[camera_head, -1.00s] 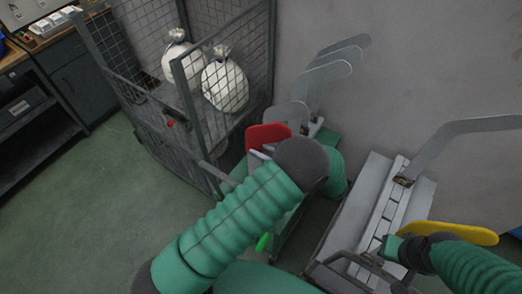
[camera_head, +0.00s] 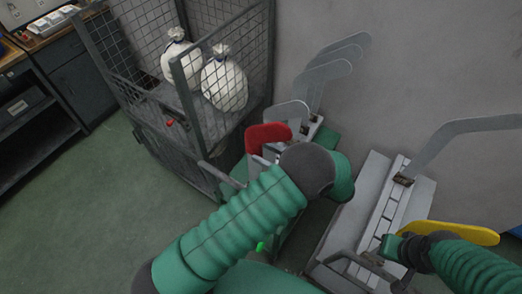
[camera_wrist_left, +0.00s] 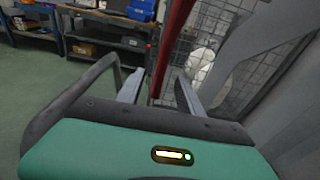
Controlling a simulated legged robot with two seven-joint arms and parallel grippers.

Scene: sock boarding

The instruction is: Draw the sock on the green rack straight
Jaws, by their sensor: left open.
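The red sock (camera_head: 268,135) sits on an upright board on the green rack (camera_head: 327,139), beyond my left forearm. My left gripper shows best in the left wrist view (camera_wrist_left: 160,76); its two fingers are apart. The red sock appears there edge-on (camera_wrist_left: 174,40), as a narrow upright strip between the open fingers; I cannot tell whether they touch it. In the head view my left arm hides the lower sock and most of the gripper. My right gripper (camera_head: 385,249) is low at the right, near the yellow sock (camera_head: 455,231); its fingers are unclear.
A wire cage cart (camera_head: 187,68) with two white bags (camera_head: 224,84) stands behind and left of the rack. Bare grey boards (camera_head: 328,72) rise behind the sock near the wall. A grey slatted rack (camera_head: 385,205) stands right. The floor at left is clear.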

